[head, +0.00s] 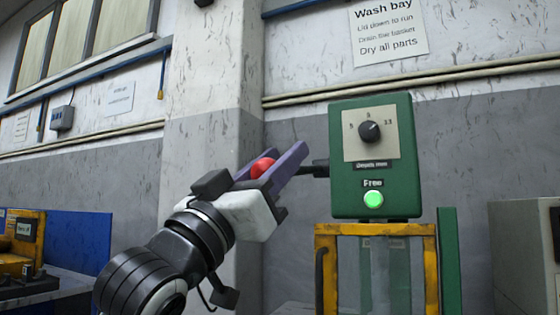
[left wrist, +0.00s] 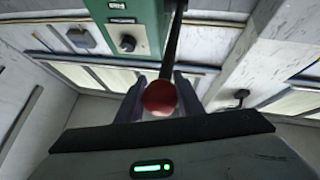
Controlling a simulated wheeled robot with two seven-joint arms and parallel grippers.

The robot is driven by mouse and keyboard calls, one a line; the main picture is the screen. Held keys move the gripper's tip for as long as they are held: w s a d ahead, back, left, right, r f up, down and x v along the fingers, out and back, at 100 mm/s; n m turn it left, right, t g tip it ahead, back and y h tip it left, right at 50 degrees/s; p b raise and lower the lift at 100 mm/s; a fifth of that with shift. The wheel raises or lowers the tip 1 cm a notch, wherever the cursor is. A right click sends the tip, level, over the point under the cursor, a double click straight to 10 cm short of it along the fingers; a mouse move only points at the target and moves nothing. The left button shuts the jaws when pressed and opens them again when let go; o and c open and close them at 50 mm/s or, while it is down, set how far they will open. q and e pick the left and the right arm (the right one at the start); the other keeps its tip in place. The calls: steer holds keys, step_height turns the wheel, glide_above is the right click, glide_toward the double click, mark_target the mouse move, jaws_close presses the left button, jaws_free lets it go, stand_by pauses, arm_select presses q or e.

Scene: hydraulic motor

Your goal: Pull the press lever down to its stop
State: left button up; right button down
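The green press box (head: 372,200) has a dark lever (head: 316,169) coming out of its left side, ending in a red ball knob (head: 262,167). The lever stands about level. My left gripper (head: 272,164) has its purple fingers on either side of the knob. In the left wrist view the red knob (left wrist: 160,98) fills the gap between the fingers, and the dark lever (left wrist: 174,45) runs up and away from it. The fingers look shut on the knob. The box carries a black dial and a lit green lamp (head: 373,199) under the word "Free". My right gripper is not in view.
A yellow frame (head: 376,229) with a clear panel is below the press box. A grey cabinet (head: 524,255) stands at the right, and a blue panel (head: 80,240) with yellow equipment at the left. A pale pillar (head: 210,90) rises behind my left arm. The space directly below the knob looks clear.

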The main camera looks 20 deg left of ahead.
mark_target(257, 176)
arm_select(q)
steer(key=o, duration=0.4)
steer(key=shift+s+r, duration=0.2)
steer(key=shift+s, duration=0.3)
steer(key=shift+w, duration=0.15)
steer(key=shift+s+a+f, duration=0.1)
steer(key=shift+s+f, duration=0.2)
steer(key=shift+f, duration=0.05)
steer(key=v, duration=0.9)
steer(key=shift+s+f, duration=0.1)
steer(key=shift+s, duration=0.1)
